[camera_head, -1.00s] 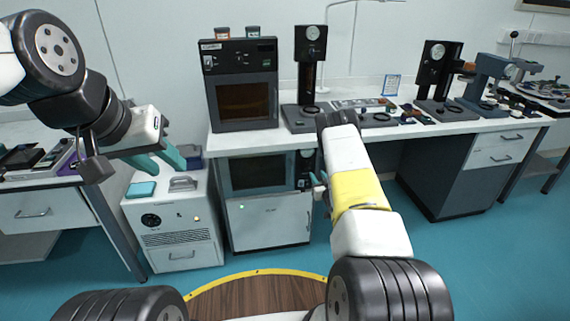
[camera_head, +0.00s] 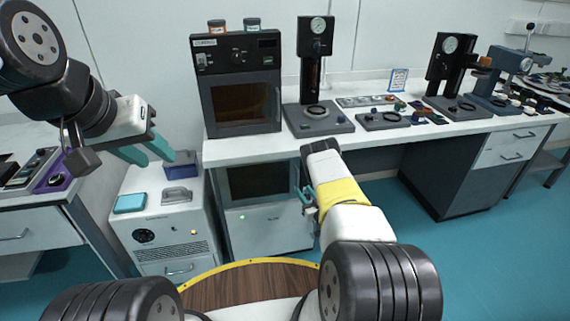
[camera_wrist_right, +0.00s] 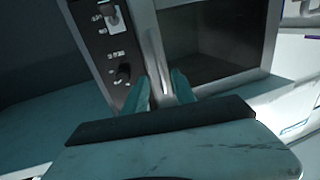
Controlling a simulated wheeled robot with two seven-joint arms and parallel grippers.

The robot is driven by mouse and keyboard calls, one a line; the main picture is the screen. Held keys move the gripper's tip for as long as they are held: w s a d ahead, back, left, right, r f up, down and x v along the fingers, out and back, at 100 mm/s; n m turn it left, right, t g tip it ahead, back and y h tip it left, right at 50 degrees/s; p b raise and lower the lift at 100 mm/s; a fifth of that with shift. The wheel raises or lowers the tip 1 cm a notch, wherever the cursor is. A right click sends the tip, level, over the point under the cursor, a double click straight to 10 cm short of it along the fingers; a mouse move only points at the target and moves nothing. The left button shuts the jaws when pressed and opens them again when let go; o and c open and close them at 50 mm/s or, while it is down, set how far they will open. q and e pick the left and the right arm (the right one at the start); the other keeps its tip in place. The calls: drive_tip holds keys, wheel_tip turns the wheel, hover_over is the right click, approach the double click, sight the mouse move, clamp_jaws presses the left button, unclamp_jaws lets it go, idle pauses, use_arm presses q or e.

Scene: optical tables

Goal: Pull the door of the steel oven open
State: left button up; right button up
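The steel oven (camera_head: 262,181) stands under the bench top, on a white cabinet; its dark window shows, and the door looks shut. My right arm hides its right side in the head view. In the right wrist view the oven's dark window (camera_wrist_right: 212,42) lies beside a knob panel (camera_wrist_right: 117,45), with an upright bar handle (camera_wrist_right: 158,62) between them. My right gripper (camera_wrist_right: 160,88) is open, its teal fingers on either side of the handle's lower end; I cannot tell whether they touch it. In the head view it shows at the oven's right (camera_head: 306,196). My left gripper (camera_head: 148,150) is open and empty.
A black oven (camera_head: 239,60) stands on the bench above, with two small jars on top. Left of the steel oven is a white unit (camera_head: 160,225) with a teal pad and grey handle on it. Press stands occupy the bench to the right. Floor on the right is clear.

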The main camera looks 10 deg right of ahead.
sight(297, 181)
drive_tip(key=x, duration=0.7)
drive_tip(key=shift+w+a, duration=0.1)
drive_tip(key=shift+w, duration=0.25)
clamp_jaws()
idle(1.1)
